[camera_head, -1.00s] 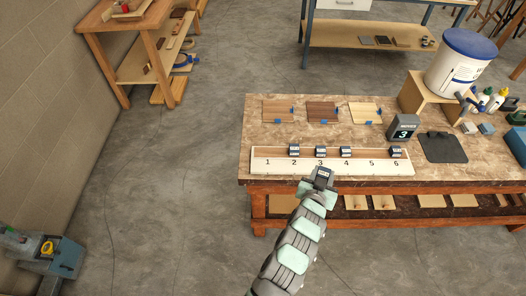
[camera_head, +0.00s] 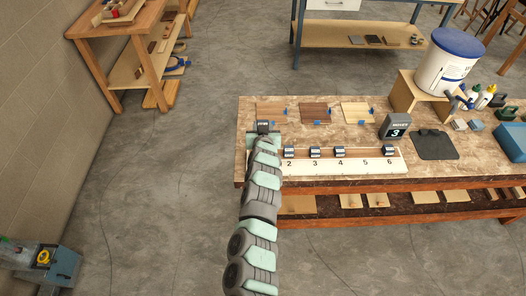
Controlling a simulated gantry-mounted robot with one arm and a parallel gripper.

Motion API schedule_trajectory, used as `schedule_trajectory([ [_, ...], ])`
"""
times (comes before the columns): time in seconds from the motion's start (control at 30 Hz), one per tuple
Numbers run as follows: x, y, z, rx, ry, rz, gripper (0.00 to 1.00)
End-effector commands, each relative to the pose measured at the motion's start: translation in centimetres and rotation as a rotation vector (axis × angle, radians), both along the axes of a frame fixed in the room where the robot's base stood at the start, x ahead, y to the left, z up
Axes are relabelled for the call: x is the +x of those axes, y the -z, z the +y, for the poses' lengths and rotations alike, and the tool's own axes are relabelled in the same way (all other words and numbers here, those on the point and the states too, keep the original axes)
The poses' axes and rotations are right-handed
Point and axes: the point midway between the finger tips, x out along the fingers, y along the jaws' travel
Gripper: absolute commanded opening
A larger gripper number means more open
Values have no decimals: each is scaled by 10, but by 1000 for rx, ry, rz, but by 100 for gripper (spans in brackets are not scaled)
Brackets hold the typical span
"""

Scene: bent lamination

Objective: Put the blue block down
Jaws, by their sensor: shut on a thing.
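My gripper (camera_head: 264,132) is at the left end of the numbered tray (camera_head: 345,168), beyond its row of slots in the picture. It is shut on a small dark block with a pale label (camera_head: 263,125), which I take as the blue block; its colour is hard to tell at this size. The arm hides the tray's slot 1. Small dark-and-white blocks stand at slot 2 (camera_head: 289,152), slot 3 (camera_head: 315,152), slot 4 (camera_head: 340,152) and slot 6 (camera_head: 388,150). Slot 5 is empty. Whether the held block touches anything below cannot be told.
Wood sample squares (camera_head: 313,112) with blue bits lie behind the tray. A dark display reading 3 (camera_head: 394,127) and a black mat (camera_head: 434,145) are to the right. A white bucket with a blue lid (camera_head: 447,62) stands on a wooden stand. Bare bench top separates the samples from the tray.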

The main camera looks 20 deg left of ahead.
Motion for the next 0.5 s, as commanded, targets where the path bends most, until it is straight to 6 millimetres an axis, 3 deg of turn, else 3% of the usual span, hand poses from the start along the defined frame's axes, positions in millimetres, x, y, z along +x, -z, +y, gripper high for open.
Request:
schedule_trajectory([
  [0.33, 0, 76, 2, -3, -5, -2, 0],
  [0.5, 0, 103, 0, -1, -1, -3, 0],
])
